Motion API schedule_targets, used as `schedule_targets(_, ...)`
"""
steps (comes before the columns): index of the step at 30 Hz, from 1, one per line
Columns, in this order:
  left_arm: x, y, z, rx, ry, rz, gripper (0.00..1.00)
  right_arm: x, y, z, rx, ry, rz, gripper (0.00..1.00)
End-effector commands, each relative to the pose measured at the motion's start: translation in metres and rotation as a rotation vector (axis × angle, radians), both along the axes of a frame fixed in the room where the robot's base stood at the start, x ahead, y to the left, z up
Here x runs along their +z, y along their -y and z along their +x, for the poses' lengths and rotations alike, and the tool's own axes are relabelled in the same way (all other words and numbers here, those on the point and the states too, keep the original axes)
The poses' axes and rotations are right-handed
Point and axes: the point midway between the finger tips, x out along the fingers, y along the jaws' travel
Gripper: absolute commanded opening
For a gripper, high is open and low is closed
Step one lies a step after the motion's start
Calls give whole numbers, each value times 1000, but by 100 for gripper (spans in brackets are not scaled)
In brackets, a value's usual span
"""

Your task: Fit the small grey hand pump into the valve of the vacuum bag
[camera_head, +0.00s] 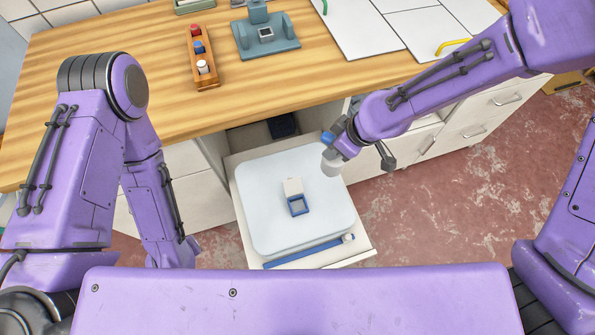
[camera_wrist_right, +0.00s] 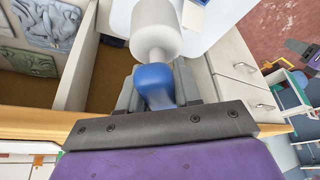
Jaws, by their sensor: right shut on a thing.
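The hand pump (camera_head: 331,162) has a pale grey cylinder and a blue handle. My right gripper (camera_head: 338,146) is shut on the blue handle. In the right wrist view the pump's cylinder (camera_wrist_right: 157,28) points away from the gripper (camera_wrist_right: 155,88). The vacuum bag (camera_head: 265,185) is a pale, rounded, puffy square lying in an open drawer. Its valve (camera_head: 298,206) is a blue square frame with a white flap (camera_head: 292,186) standing at its far side. The pump is above and to the right of the valve, apart from it. My left gripper is out of view.
The open drawer (camera_head: 355,257) also holds a blue strip (camera_head: 305,251) along its front. On the wooden worktop (camera_head: 130,65) stand a tray of small bottles (camera_head: 201,60), a teal device (camera_head: 266,35) and white panels (camera_head: 350,30). Grey-green packets (camera_wrist_right: 50,22) show in the wrist view.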

Motion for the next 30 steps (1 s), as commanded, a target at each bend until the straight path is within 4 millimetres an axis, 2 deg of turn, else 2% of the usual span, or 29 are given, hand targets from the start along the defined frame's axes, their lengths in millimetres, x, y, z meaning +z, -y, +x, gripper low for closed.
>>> schedule_targets(3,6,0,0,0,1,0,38,-16,-43,-30,379,-5,6,0)
schedule_targets(6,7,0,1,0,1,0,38,-22,-71,-50,634,-1,2,0)
schedule_targets(9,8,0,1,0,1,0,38,-24,-88,-63,789,1,0,0)
schedule_targets(13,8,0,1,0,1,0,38,-25,-95,-68,860,2,-2,0)
schedule_targets(25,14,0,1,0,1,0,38,-22,-95,-67,856,2,5,0)
schedule_targets(30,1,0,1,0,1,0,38,-41,-94,-68,857,2,4,0)
